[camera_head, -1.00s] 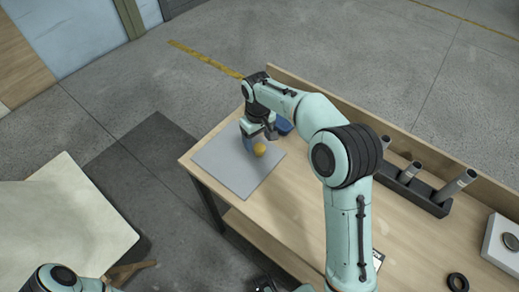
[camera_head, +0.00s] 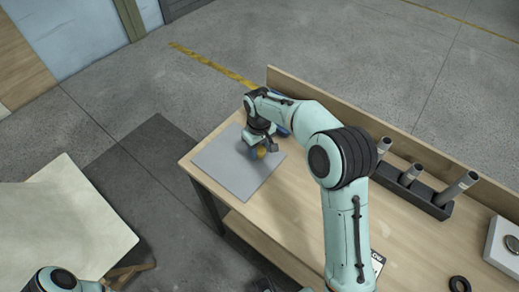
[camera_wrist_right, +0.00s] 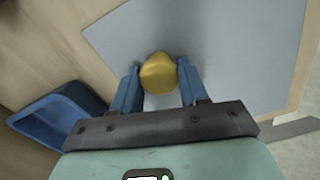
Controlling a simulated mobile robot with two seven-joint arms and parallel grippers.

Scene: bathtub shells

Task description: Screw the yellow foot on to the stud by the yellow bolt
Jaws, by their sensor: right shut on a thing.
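The yellow foot (camera_head: 261,153) is small and rounded and is at the grey mat (camera_head: 222,163) on the bench. In the right wrist view the foot (camera_wrist_right: 158,73) sits between the two blue fingers of my right gripper (camera_wrist_right: 158,82). My right gripper (camera_head: 256,151) is shut on the foot, low over the mat in the head view. I cannot tell whether the foot still touches the mat. My left gripper is out of view. No stud or yellow bolt can be made out.
A blue bin (camera_wrist_right: 58,112) stands beside my right gripper. A dark rack (camera_head: 412,190) with grey tubes and a raised back board (camera_head: 350,105) line the bench's far side. A pale, flat-looking body (camera_head: 60,220) stands at left across a floor gap.

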